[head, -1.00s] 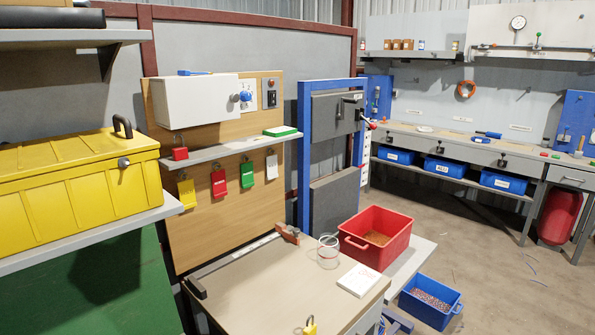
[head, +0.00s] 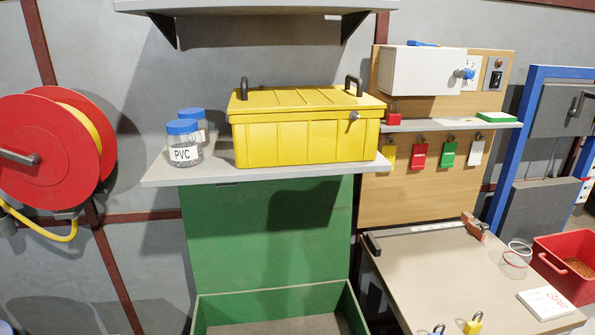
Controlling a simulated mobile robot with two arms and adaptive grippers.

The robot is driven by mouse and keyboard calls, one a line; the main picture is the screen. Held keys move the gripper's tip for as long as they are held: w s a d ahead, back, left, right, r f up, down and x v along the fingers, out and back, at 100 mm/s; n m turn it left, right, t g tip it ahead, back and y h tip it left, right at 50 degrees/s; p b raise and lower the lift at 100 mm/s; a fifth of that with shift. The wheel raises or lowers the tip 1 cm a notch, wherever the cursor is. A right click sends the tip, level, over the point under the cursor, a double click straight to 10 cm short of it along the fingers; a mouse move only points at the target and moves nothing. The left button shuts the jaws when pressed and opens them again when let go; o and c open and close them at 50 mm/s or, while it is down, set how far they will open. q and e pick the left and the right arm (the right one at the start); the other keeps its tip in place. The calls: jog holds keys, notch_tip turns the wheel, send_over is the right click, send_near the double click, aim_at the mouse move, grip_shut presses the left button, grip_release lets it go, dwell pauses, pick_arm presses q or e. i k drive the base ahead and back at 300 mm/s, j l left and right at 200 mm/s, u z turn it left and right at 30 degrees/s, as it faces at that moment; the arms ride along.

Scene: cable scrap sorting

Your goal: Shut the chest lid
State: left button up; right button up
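A green chest (head: 202,312) stands at the bottom centre, cut off by the lower edge of the view. Its green lid (head: 240,240) is raised, standing nearly upright behind the opening and below a grey shelf. The part of the chest's inside that shows is a brownish floor. Neither of my grippers is in view.
The grey shelf (head: 215,176) above the lid holds a yellow box (head: 285,140) with black handles and clear blue-capped jars (head: 184,154). A red hose reel (head: 45,150) hangs at left. A wooden-topped bench (head: 450,270) stands close at right with padlocks.

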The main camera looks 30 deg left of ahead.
aim_at(263, 233)
jog(key=k+u, duration=0.4)
jog(key=k+j+u, duration=0.25)
jog(key=k+u, duration=0.15)
jog(key=k, duration=0.2)
jog(key=i+j+z, duration=0.1)
jog(key=j, duration=0.2)
jog(key=i+j, duration=0.2)
jog(key=j, duration=0.15)
jog(key=i+j+z, duration=0.15)
jog(key=j, duration=0.15)
jog(key=i+j, duration=0.1)
jog(key=j, duration=0.25)
jog(key=i+j+z, duration=0.15)
jog(key=j, duration=0.2)
